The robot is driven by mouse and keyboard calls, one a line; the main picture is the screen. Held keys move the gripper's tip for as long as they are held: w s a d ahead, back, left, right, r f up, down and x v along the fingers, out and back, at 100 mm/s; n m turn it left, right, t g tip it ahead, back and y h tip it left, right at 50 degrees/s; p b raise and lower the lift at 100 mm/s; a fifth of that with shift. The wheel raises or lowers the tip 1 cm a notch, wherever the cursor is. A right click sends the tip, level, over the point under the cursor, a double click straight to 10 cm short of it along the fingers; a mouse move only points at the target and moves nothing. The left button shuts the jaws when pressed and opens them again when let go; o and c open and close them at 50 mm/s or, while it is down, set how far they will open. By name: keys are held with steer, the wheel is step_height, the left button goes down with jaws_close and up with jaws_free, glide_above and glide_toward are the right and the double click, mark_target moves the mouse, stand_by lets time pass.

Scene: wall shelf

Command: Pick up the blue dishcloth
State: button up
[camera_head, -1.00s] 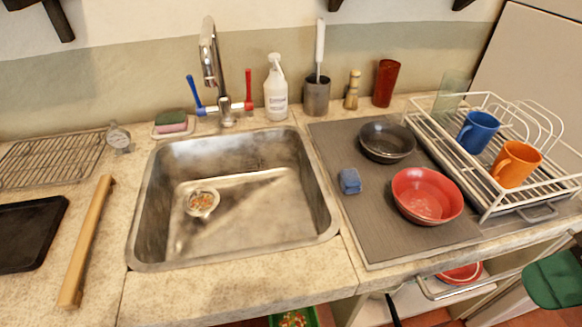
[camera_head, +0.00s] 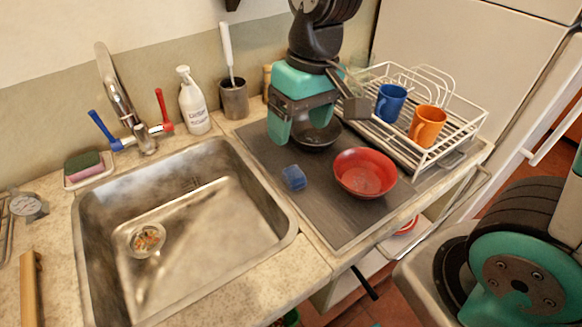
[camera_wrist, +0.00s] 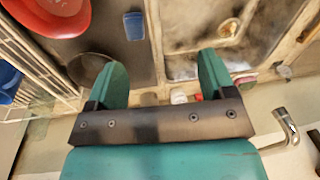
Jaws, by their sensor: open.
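The blue dishcloth (camera_head: 294,177) is a small folded block lying on the grey drying mat (camera_head: 335,220), between the sink and the red bowl (camera_head: 365,173). In the wrist view the dishcloth (camera_wrist: 134,26) shows near the top, beyond the fingertips and a little left of the middle. My gripper (camera_head: 300,130) is open and empty, above the back of the mat by the dark bowl (camera_head: 317,135), behind the dishcloth and apart from it. Both its teal fingers (camera_wrist: 162,62) show spread in the wrist view. The gripper hides part of the dark bowl.
The metal sink (camera_head: 200,290) lies left of the mat. A white dish rack (camera_head: 455,135) with a blue mug (camera_head: 390,102) and an orange mug (camera_head: 427,126) stands on the right.

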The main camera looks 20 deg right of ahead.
steer(key=w+d+f+m+h+p, duration=0.2)
steer(key=w, duration=0.4)
steer(key=p, duration=0.1)
glide_above(294, 173)
step_height(294, 173, down, 12)
steer(key=shift+r, duration=0.25)
steer(key=shift+f+p, duration=0.9)
steer(key=shift+f, duration=2.15)
steer(key=c, duration=1)
